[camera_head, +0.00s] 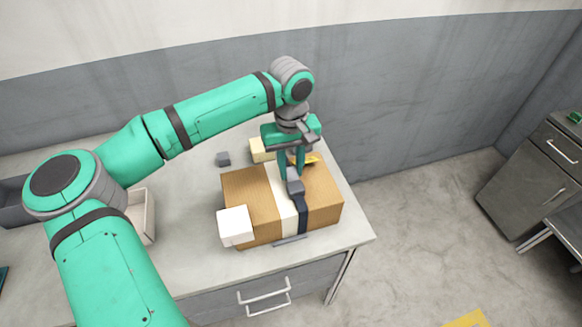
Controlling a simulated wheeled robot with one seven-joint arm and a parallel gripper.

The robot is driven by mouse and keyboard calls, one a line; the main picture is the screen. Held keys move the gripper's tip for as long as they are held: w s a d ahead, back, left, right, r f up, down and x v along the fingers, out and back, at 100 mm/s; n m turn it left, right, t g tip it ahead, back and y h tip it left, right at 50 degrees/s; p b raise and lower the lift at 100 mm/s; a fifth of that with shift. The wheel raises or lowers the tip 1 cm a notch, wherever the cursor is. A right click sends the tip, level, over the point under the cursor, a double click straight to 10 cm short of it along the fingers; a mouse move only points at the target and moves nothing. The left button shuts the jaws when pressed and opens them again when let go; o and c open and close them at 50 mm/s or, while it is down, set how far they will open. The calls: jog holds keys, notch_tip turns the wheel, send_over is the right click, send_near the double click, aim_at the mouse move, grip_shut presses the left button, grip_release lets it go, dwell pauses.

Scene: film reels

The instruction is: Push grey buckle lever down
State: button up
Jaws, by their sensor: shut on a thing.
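A brown cardboard box (252,190) lies on the table, with a white band (283,197) around its middle. A dark strap (302,217) runs over the box's top and down its front. The grey buckle lever (295,188) sits on the top of the box at the strap. My gripper (292,177) points down above the box, its green fingers shut on the grey buckle lever. The fingers partly hide the lever, and its exact angle is hard to tell.
A white block (235,226) is at the box's front left corner. A grey bar (290,240) lies at the box's front edge. Behind the box are a small grey cube (223,158) and a cream block (262,150). An open tray (149,215) stands left; table is clear between.

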jog(key=o, duration=1.1)
jog(key=shift+c, duration=0.2)
jog(key=shift+r, duration=0.1)
notch_tip(320, 180, up, 11)
jog(key=shift+f, duration=0.2)
jog(key=shift+w, duration=0.1)
